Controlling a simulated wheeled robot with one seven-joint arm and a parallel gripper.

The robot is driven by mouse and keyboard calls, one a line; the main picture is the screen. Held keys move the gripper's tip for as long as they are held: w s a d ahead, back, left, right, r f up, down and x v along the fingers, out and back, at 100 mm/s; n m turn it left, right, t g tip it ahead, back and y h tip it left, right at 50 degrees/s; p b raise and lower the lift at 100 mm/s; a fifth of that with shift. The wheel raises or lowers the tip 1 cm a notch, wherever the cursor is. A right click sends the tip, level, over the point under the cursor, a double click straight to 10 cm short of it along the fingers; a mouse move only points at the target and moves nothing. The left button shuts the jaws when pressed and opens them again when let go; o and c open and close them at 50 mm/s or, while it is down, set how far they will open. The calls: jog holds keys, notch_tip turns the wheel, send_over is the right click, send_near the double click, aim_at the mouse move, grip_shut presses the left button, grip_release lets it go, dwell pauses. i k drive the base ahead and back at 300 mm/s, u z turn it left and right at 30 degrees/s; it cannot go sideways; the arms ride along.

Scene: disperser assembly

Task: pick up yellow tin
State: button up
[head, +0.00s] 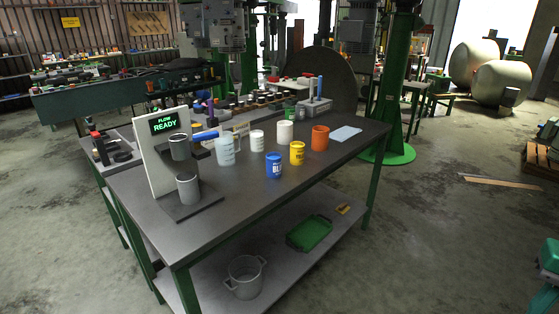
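The yellow tin (297,153) stands upright on the dark workbench top (235,205), right of the middle. A blue tin (274,166) stands to its front left, close to it. An orange-red cup (320,138) stands to its right, a little farther back. No hand or gripper touches the yellow tin. My gripper does not show in the head view.
A white panel reading "FLOW READY" (155,158) with grey cylinders stands at the left. The bench's front strip is clear. The lower shelf holds a green tray (309,233) and pot (244,279).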

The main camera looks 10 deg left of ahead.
aim_at(297, 153)
jog(key=u, duration=0.1)
jog(key=i, duration=1)
jog(key=z, duration=0.1)
